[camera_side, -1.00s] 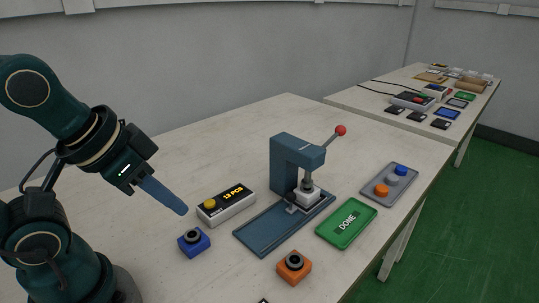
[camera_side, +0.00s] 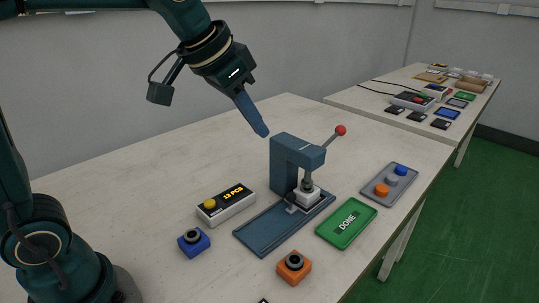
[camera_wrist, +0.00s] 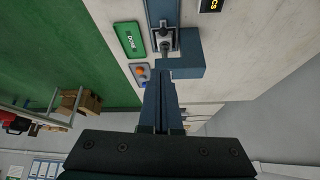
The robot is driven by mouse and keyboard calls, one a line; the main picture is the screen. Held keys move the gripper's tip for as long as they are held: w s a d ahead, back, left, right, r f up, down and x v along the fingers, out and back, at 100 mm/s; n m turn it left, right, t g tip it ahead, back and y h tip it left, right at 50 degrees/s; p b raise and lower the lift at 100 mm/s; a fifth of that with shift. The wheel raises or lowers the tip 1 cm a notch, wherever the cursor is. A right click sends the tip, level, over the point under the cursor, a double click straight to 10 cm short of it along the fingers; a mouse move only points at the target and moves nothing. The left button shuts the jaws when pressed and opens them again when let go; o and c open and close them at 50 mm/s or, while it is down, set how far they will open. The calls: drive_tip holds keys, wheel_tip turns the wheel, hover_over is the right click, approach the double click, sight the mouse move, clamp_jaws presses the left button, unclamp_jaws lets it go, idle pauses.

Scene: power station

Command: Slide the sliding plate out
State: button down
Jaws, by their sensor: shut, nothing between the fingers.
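The blue press (camera_side: 296,158) stands on the table with a red-knobbed lever (camera_side: 340,131). The sliding plate (camera_side: 296,208) is at the rear end of the blue base track (camera_side: 262,232), under the press head, with a white block (camera_side: 307,197) on it. The front of the track is bare. My gripper (camera_side: 263,130) is shut and empty, in the air above and left of the press, pointing down. In the wrist view, my blue fingers (camera_wrist: 161,90) lie together below the press head (camera_wrist: 185,72) in the picture, partly overlapping it.
A counter box (camera_side: 226,204) reading 13 PCS, a blue button block (camera_side: 194,242) and an orange one (camera_side: 294,266) stand around the track. A green DONE tray (camera_side: 335,232) and a grey tray (camera_side: 400,181) with coloured pieces lie to the right.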

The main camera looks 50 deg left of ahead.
drive_tip(key=w+f+g, duration=0.2)
drive_tip(key=w+f, duration=0.5)
drive_tip(key=f, duration=0.1)
drive_tip(key=shift+w+f, duration=0.15)
drive_tip(key=shift+w, duration=0.2)
approach(303, 197)
drive_tip(key=x, duration=0.5)
drive_tip(key=shift+w+f, duration=0.1)
drive_tip(key=shift+f, duration=0.05)
